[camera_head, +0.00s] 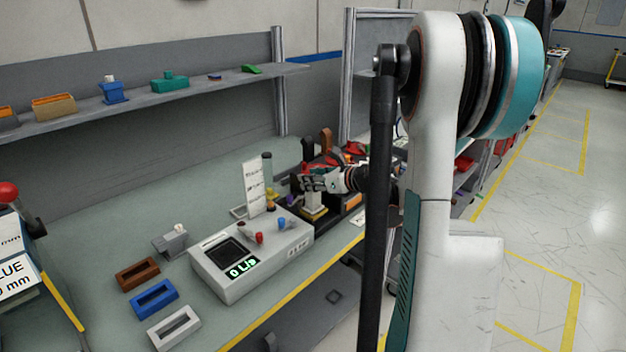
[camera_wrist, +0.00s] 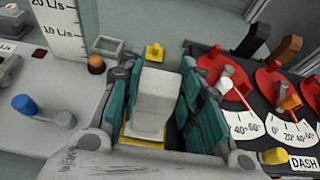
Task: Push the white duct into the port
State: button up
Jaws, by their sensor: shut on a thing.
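My gripper (camera_head: 316,183) is at the workbench, just behind the flow module. In the wrist view its teal finger pads (camera_wrist: 158,95) are shut on the two sides of a white duct (camera_wrist: 157,98), a boxy block that stands roughly upright. The duct also shows below the gripper in the head view (camera_head: 313,199). A yellow rim (camera_wrist: 140,133) shows at the duct's near lower end, and a yellow base (camera_head: 313,214) lies under it in the head view. How deep the duct sits there is hidden by the fingers.
A grey module with a display (camera_head: 243,267) and knobs stands left of the gripper, with a white scale plate (camera_head: 254,188) behind it. A dark panel with red dials (camera_wrist: 228,85) lies close on the right. Brown, blue and white frames (camera_head: 174,327) lie on the bench front.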

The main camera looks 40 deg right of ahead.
jog(key=o, duration=1.3)
jog(key=shift+f, duration=0.1)
jog(key=v, duration=1.2)
jog(key=shift+a, duration=0.1)
jog(key=shift+w, duration=0.1)
